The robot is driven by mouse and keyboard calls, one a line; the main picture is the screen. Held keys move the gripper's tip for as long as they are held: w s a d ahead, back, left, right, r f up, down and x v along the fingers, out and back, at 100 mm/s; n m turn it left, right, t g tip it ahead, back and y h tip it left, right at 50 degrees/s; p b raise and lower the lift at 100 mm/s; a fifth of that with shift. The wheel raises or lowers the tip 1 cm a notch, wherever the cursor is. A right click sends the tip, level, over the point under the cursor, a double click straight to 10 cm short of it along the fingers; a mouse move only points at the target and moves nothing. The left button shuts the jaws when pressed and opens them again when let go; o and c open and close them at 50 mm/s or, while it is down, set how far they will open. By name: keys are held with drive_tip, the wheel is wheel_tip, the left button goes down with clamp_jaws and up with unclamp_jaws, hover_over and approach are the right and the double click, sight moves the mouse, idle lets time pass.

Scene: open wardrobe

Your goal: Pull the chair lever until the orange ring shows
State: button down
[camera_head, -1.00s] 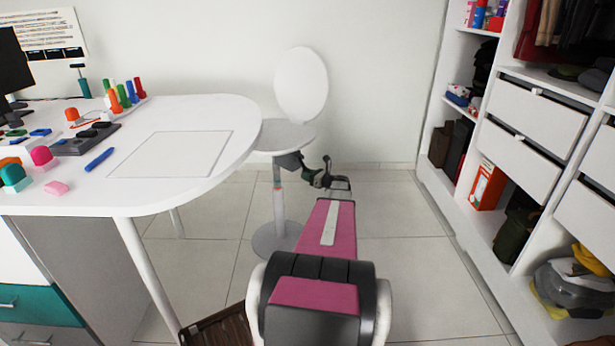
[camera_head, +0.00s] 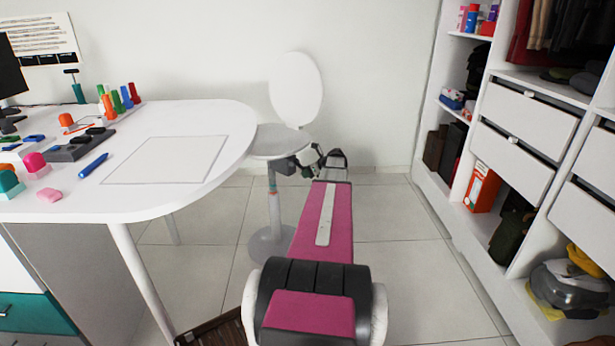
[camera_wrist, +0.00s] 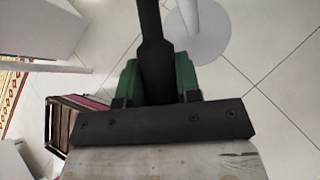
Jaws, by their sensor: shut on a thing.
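The white chair (camera_head: 280,145) stands beside the desk, with its round backrest upright and its column on a round base. The dark lever sticks out to the right under the seat; in the wrist view the black lever (camera_wrist: 155,65) runs down from the top between the green fingers. My gripper (camera_head: 303,163) is shut on the lever, close under the right edge of the seat; it also shows in the wrist view (camera_wrist: 157,80). A small reddish-orange band (camera_head: 272,191) shows on the column below the seat. The lever's root is hard to make out.
The white desk (camera_head: 215,135) with toys and a blue pen is at left, close to the chair. An open wardrobe (camera_head: 525,120) with drawers stands at right. A dark brown crate (camera_head: 215,330) is on the floor below the desk. Floor between chair and wardrobe is clear.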

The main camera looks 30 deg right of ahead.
drive_tip(key=shift+s+r+g, duration=0.1)
drive_tip(key=shift+r+g, duration=0.1)
drive_tip(key=shift+g, duration=0.2)
drive_tip(key=c, duration=0.8)
unclamp_jaws()
drive_tip(key=shift+r, duration=0.15)
drive_tip(key=v, duration=1)
drive_tip(key=shift+s+r, duration=0.2)
drive_tip(key=shift+s, duration=0.05)
drive_tip(key=shift+d, duration=0.1)
